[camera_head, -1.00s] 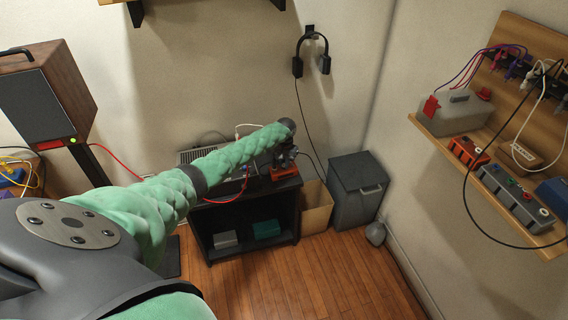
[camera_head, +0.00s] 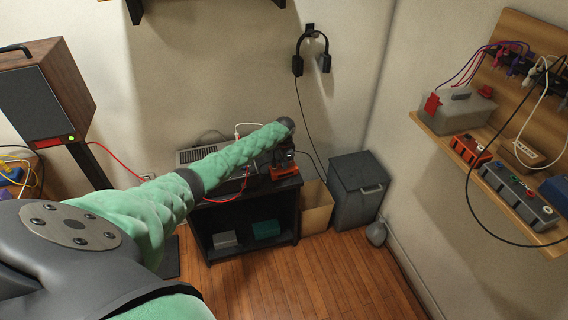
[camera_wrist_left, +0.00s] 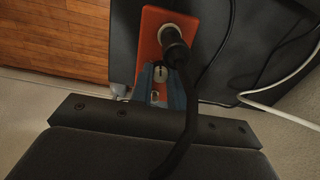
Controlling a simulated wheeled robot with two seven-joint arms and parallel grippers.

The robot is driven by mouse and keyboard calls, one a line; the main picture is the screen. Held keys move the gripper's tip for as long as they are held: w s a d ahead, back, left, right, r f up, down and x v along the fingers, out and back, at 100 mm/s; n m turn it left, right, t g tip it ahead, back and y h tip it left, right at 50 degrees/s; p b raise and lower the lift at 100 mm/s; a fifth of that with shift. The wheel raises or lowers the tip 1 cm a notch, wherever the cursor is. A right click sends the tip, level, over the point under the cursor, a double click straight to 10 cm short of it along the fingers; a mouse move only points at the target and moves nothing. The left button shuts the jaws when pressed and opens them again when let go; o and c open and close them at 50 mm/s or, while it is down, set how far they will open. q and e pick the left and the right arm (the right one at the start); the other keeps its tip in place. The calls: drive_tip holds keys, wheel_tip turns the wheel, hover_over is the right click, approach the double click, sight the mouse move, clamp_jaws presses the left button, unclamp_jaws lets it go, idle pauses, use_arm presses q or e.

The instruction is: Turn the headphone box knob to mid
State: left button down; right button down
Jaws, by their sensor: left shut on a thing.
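The headphone box is a small orange box (camera_head: 285,172) on top of the black cabinet at the back. It also shows in the left wrist view (camera_wrist_left: 151,32), with a thick black plug and cable in its face. Its small pale knob (camera_wrist_left: 160,73) has a dark pointer line. My left gripper (camera_wrist_left: 161,80) has its two blue fingers on either side of this knob, shut on it. In the head view the left gripper (camera_head: 284,156) is small and dark at the box, and the knob is hidden. My right gripper is not in view.
The black cabinet (camera_head: 205,235) stands by a cardboard bin (camera_head: 317,208) and a grey lidded bin (camera_head: 357,190). Headphones (camera_head: 298,65) hang on the wall, their cable running down to the cabinet. A white cable (camera_wrist_left: 285,112) lies beside the box.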

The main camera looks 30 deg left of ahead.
use_arm(q)
drive_tip(key=shift+m, duration=1.1)
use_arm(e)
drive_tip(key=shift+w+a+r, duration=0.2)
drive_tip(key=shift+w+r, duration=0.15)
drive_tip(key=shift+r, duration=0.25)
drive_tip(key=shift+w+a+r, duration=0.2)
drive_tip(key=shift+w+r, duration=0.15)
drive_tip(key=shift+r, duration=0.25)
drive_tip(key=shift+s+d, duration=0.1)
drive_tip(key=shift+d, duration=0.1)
use_arm(q)
drive_tip(key=c, duration=1.3)
unclamp_jaws()
drive_tip(key=shift+c, duration=0.2)
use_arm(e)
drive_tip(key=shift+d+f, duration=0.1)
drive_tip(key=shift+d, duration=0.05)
use_arm(q)
drive_tip(key=shift+r, duration=0.1)
